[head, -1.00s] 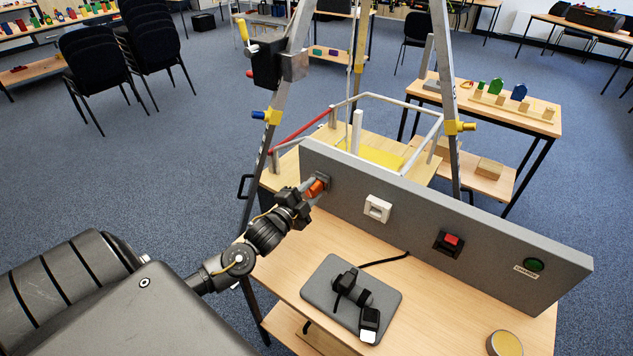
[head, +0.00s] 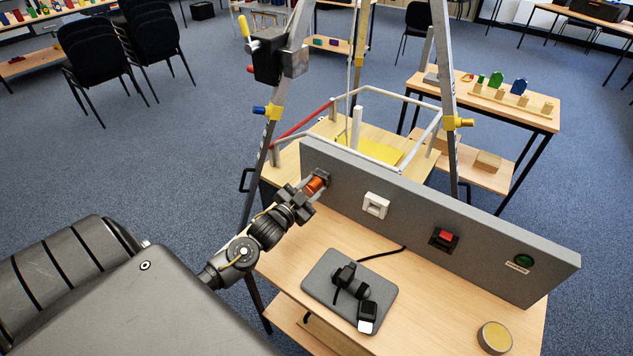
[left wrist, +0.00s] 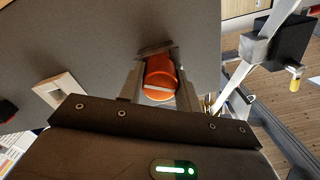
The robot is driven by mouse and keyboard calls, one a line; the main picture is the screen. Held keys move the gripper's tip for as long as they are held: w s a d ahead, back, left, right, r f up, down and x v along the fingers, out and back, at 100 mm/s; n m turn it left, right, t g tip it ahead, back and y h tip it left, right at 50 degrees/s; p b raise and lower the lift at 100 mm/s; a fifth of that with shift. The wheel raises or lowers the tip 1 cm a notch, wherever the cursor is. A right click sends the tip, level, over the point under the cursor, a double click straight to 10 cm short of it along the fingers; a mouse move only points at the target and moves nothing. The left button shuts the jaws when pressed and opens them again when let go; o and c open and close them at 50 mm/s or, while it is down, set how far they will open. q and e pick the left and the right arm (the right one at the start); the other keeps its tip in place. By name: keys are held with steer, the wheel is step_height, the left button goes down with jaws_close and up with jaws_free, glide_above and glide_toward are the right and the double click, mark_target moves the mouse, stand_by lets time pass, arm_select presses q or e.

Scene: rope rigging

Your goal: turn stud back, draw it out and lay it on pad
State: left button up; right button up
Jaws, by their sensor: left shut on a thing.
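The stud is an orange-red cylinder (head: 315,185) at the left end of the grey upright panel (head: 400,205). My left gripper (head: 311,187) is shut on it, with a finger on each side. In the left wrist view the stud (left wrist: 160,76) lies between the two fingers, in front of a dark square socket (left wrist: 156,49) on the panel. I cannot tell how far it sits in the socket. A round pad with a tan top (head: 495,337) lies on the table at the front right. My right gripper is not in view.
A grey mat (head: 322,271) with a black strapped device lies on the wooden table (head: 425,313). The panel also carries a white switch (head: 375,205), a red switch (head: 444,238) and a green button (head: 524,261). Tripod legs (head: 450,120) stand behind.

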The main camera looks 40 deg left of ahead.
arm_select(q)
steer(key=shift+r+n+p, duration=0.25)
steer(key=shift+n+p, duration=0.5)
steer(key=shift+n, duration=0.25)
steer(key=shift+n+p, duration=0.35)
steer(key=shift+n, duration=0.45)
steer(key=shift+f+n+p, duration=0.2)
steer(key=shift+n+p, duration=0.15)
steer(key=shift+n, duration=0.85)
steer(key=o, duration=0.7)
steer(key=shift+r+n, duration=0.1)
steer(key=shift+n, duration=0.3)
steer(key=o, duration=0.6)
steer(key=shift+c, duration=0.2)
